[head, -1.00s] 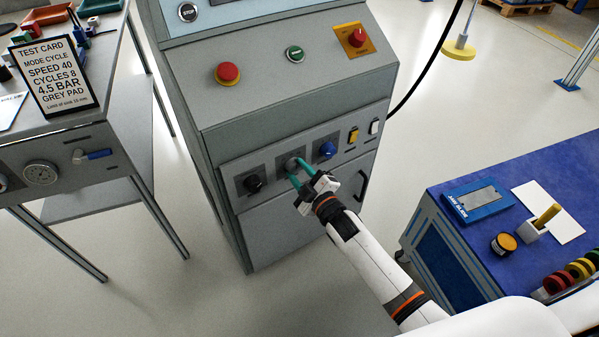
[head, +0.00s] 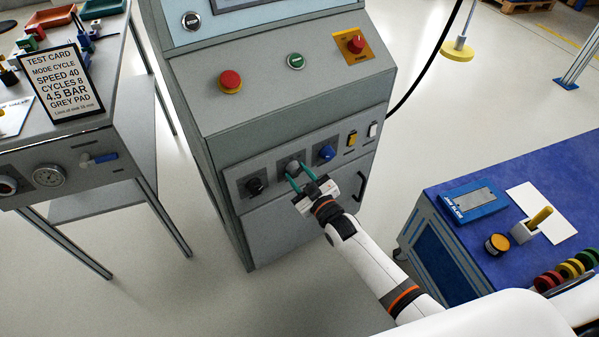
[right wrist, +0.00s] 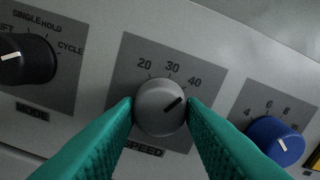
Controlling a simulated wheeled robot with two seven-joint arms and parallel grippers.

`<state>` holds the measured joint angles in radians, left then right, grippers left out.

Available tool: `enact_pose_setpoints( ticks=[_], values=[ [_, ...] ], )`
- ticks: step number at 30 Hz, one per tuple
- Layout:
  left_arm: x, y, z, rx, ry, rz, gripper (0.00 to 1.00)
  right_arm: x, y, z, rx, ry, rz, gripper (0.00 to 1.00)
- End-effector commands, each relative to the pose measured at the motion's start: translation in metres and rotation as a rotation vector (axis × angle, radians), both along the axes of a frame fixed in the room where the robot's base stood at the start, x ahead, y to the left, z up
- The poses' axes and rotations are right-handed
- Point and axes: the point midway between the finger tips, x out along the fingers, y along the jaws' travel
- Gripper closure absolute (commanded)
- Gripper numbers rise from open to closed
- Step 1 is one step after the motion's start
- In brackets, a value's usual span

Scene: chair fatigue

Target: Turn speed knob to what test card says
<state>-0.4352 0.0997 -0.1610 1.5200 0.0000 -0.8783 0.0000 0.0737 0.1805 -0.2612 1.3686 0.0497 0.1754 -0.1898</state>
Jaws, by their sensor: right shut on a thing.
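The test card (head: 62,84) stands on the left bench and reads mode cycle, speed 40, cycles 8, 4.5 bar, grey pad. The grey speed knob (right wrist: 157,98) is on the machine's lower panel; in the head view it shows in the middle of the row (head: 292,165). Its scale reads 20, 30, 40, and its dark pointer line points up and right, toward the 40. My right gripper (head: 299,180) is shut on the knob, with a teal finger on each side of it in the right wrist view (right wrist: 160,112). My left gripper is out of view.
The black mode knob (right wrist: 28,58) is left of the speed knob, its white line pointing left. The blue knob (right wrist: 275,142) is close on the right. A red button (head: 230,80) and a green button (head: 296,61) sit above. A blue-topped bench (head: 450,195) stands at right.

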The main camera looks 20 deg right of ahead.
Motion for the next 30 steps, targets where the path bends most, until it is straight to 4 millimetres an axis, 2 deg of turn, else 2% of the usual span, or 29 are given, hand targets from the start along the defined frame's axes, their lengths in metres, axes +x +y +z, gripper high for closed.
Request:
enact_pose_setpoints(
  ticks=[9, 26, 27, 30],
  values=[
    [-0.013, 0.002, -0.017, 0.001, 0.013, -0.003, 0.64, 0.000, 0.000, 0.000, 0.137, 0.034, 0.001, 0.87],
    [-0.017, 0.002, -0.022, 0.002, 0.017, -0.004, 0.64, 0.000, 0.000, -0.001, 0.172, 0.044, 0.000, 0.87],
    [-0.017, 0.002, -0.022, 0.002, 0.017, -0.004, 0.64, 0.000, 0.000, -0.001, 0.172, 0.044, 0.000, 0.61],
    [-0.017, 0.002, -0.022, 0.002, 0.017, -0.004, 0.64, 0.000, 0.000, -0.001, 0.172, 0.044, 0.000, 0.44]
  ],
)
